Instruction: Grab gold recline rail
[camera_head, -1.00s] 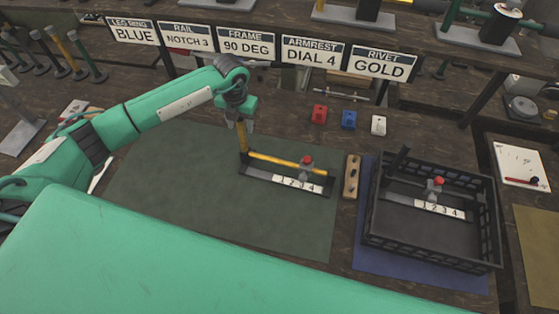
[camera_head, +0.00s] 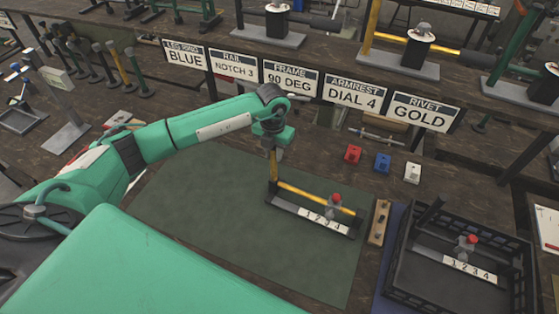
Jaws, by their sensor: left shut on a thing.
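A gold L-shaped piece stands on the green mat (camera_head: 190,205), with a short upright gold post (camera_head: 273,168) and a long gold rail (camera_head: 303,193) lying along a dark fixture. The fixture has a white strip numbered 1 to 4 (camera_head: 325,221) and a red-topped knob (camera_head: 335,199). My left gripper (camera_head: 272,151) points down and is shut on the top of the gold post. Whether post and rail are one piece is too small to tell. My right gripper is not in view.
A black crate (camera_head: 393,283) at the right holds a similar numbered fixture (camera_head: 470,264). A wooden block (camera_head: 379,222) lies between mat and crate. Signs, including one reading rivet gold (camera_head: 420,112), stand at the back.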

